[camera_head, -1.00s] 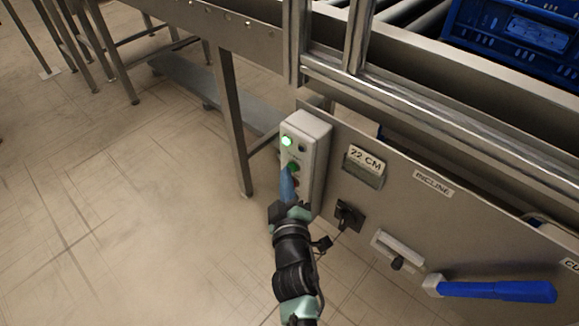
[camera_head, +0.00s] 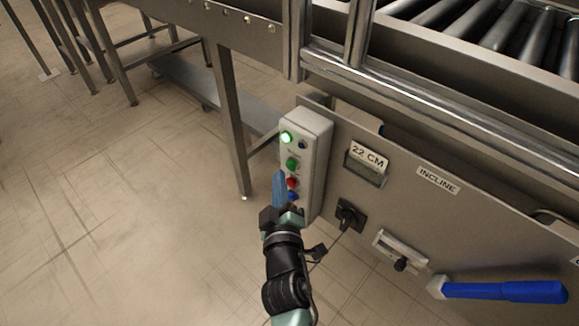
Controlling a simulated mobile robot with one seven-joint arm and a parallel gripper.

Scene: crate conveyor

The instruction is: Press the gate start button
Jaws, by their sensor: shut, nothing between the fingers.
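A light grey control box (camera_head: 316,150) is fixed to the conveyor's side panel. Its front carries a lit green lamp (camera_head: 286,137), a small dark blue lamp or button (camera_head: 302,145), a green button (camera_head: 292,163), a red button (camera_head: 292,182) and a blue button (camera_head: 293,196). Any lettering on the box is too small to read. My gripper (camera_head: 279,174) is shut and empty, its blue fingers pointing up. The fingertips appear just left of the green and red buttons, and I see no contact with the green button.
Conveyor rollers (camera_head: 505,35) lie above.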

